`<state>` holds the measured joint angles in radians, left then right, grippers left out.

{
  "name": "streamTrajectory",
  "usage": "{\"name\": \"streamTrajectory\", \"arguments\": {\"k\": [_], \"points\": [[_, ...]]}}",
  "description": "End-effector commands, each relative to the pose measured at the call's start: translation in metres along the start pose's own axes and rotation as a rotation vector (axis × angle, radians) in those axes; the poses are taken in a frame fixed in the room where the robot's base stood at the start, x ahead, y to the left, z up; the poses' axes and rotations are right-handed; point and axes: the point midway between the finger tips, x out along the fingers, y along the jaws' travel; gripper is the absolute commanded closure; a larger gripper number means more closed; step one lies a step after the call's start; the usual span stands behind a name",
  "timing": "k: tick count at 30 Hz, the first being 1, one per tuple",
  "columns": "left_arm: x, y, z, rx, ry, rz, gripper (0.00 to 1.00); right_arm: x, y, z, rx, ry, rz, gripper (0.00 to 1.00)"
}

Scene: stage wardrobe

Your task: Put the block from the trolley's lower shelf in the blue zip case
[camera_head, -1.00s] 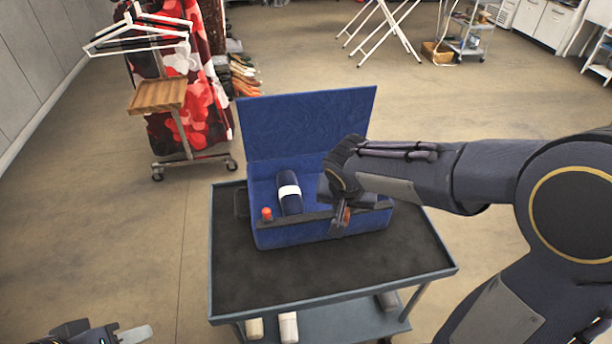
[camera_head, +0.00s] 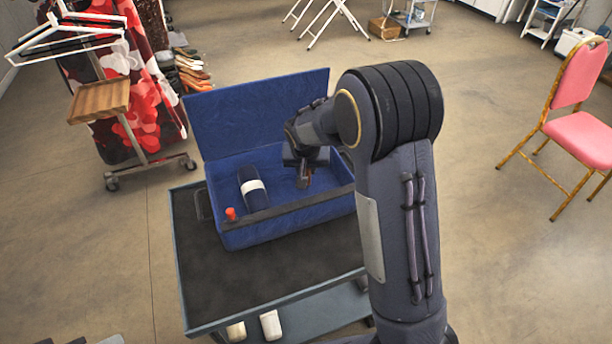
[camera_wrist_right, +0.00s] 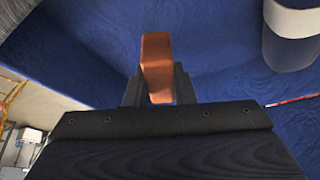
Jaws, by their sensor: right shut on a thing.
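The blue zip case (camera_head: 262,232) stands on the trolley's top with its lid (camera_head: 260,112) raised. My right gripper (camera_head: 305,178) is shut on an orange-brown block (camera_head: 306,183) inside or just over the right part of the case. The wrist view shows the block (camera_wrist_right: 156,66) between the two fingers (camera_wrist_right: 157,88), with blue lining around it. I cannot tell whether the block touches the case floor. A dark blue roll with a white band (camera_head: 252,188) lies in the left part of the case. Only a sliver of my left gripper (camera_head: 90,341) shows at the bottom edge.
The trolley's dark top (camera_head: 250,280) is bare in front of the case. Two pale cylinders (camera_head: 270,325) lie on its lower shelf (camera_head: 320,315). A small red-orange thing (camera_head: 231,213) is at the case's front left. A pink chair (camera_head: 580,130) stands right, a clothes rack (camera_head: 140,135) left.

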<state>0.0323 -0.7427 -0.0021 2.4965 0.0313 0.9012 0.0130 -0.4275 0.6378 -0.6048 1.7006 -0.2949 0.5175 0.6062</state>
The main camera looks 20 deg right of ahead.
Motion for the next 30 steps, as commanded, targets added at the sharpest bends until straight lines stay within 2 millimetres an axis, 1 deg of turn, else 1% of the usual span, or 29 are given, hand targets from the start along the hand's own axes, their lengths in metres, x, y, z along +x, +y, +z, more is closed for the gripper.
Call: {"name": "streamTrajectory", "arguments": {"k": [3, 6, 9, 11, 19, 23, 24, 28, 30], "points": [[0.000, 0.000, 0.000, 0.000, 0.000, 0.000, 0.64, 0.007, 0.000, -0.002, 0.000, 0.000, 0.001, 0.99], [0.000, 0.000, 0.000, 0.000, 0.000, 0.000, 0.64, 0.019, 0.001, -0.003, -0.001, -0.001, 0.002, 0.99], [0.000, 0.000, 0.000, 0.000, 0.000, 0.000, 0.64, 0.034, 0.001, 0.005, -0.001, -0.004, 0.003, 0.99], [0.000, 0.000, 0.000, 0.000, 0.000, 0.000, 0.64, 0.040, 0.000, 0.007, -0.002, -0.002, 0.001, 0.99], [0.000, 0.000, 0.000, 0.000, 0.000, 0.000, 0.64, 0.042, 0.000, 0.007, -0.001, 0.000, -0.001, 0.99], [0.004, -0.002, 0.002, 0.000, 0.000, 0.000, 0.64, 0.046, 0.000, 0.009, -0.001, 0.000, 0.000, 0.99], [0.003, -0.001, 0.001, 0.000, 0.000, 0.000, 0.64, 0.045, 0.000, 0.009, 0.000, 0.000, -0.001, 0.72], [0.003, -0.001, 0.001, 0.000, 0.000, 0.000, 0.64, 0.044, 0.000, 0.009, 0.000, 0.000, 0.000, 0.55], [0.003, -0.001, 0.001, 0.000, 0.000, 0.000, 0.64, 0.044, 0.000, 0.009, 0.000, 0.000, 0.000, 0.55]]}}
